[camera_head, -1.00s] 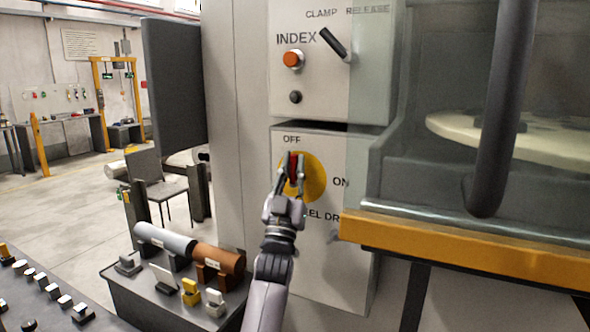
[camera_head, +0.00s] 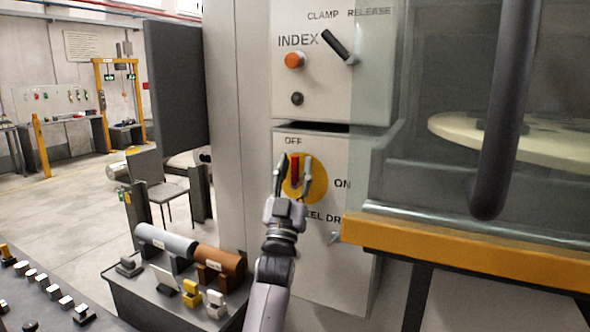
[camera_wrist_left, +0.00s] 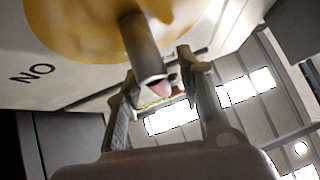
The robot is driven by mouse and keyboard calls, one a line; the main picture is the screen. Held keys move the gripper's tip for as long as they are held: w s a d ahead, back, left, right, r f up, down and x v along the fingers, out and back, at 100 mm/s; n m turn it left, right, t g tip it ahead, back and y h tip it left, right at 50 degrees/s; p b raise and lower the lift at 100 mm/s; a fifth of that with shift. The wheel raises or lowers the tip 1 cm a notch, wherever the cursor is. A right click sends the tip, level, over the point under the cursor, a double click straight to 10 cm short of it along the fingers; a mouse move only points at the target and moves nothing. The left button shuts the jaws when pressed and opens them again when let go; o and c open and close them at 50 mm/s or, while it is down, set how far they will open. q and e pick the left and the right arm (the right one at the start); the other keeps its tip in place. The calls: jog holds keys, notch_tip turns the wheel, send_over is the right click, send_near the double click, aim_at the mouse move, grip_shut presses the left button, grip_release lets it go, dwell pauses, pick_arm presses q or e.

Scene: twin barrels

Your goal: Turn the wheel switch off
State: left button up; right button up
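The wheel switch is a round yellow plate (camera_head: 319,184) with a red handle (camera_head: 295,168) on the white panel. The handle stands about upright, towards the OFF label; ON is printed to the right. The wrist view shows the yellow plate (camera_wrist_left: 75,30) close up and the switch handle (camera_wrist_left: 143,50), dark there with a reddish end. My left gripper (camera_head: 293,174) is in front of the switch, its fingers spread either side of the handle with visible gaps. The same open fingers show in the wrist view (camera_wrist_left: 160,92). My right gripper is not in view.
Above are an orange button (camera_head: 294,60), a black knob (camera_head: 297,98) and a clamp lever (camera_head: 335,44). A glass-fronted machine with a dark vertical bar (camera_head: 500,120) and yellow ledge (camera_head: 450,250) stands right. A low table with grey and brown cylinders (camera_head: 219,260) is lower left.

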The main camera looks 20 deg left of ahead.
pick_arm(q)
jog(key=v, duration=1.2)
jog(key=w+d+f+m+g+h, duration=0.1)
jog(key=d+f+g, duration=0.1)
jog(key=f, duration=0.8)
jog(key=w+d+f+g+h, duration=0.1)
jog(key=w+f+g+h, duration=0.15)
jog(key=f, duration=0.75)
jog(key=w+d+f+m+g+h, duration=0.1)
jog(key=d+f+g, duration=0.15)
jog(key=f, duration=0.75)
jog(key=s+d+f+m+g, duration=0.1)
jog(key=s+f+g, duration=0.3)
jog(key=f, duration=0.8)
jog(key=s+f+g, duration=0.2)
jog(key=s+f, duration=0.3)
jog(key=f, duration=0.6)
jog(key=s+f+m+g, duration=0.1)
jog(key=s+f+g, duration=0.5)
jog(key=s+f, duration=1.25)
jog(key=s+a+f+g, duration=0.1)
jog(key=s+f+g, duration=0.2)
jog(key=s, duration=1.1)
jog(key=s+a+f+g, duration=0.1)
jog(key=s+f+g, duration=0.2)
jog(key=s+f, duration=0.4)
jog(key=s, duration=0.8)
jog(key=shift+s+a+f+m+g, duration=0.15)
jog(key=shift+s+a+m+g, duration=0.05)
jog(key=shift+a+m+g, duration=0.15)
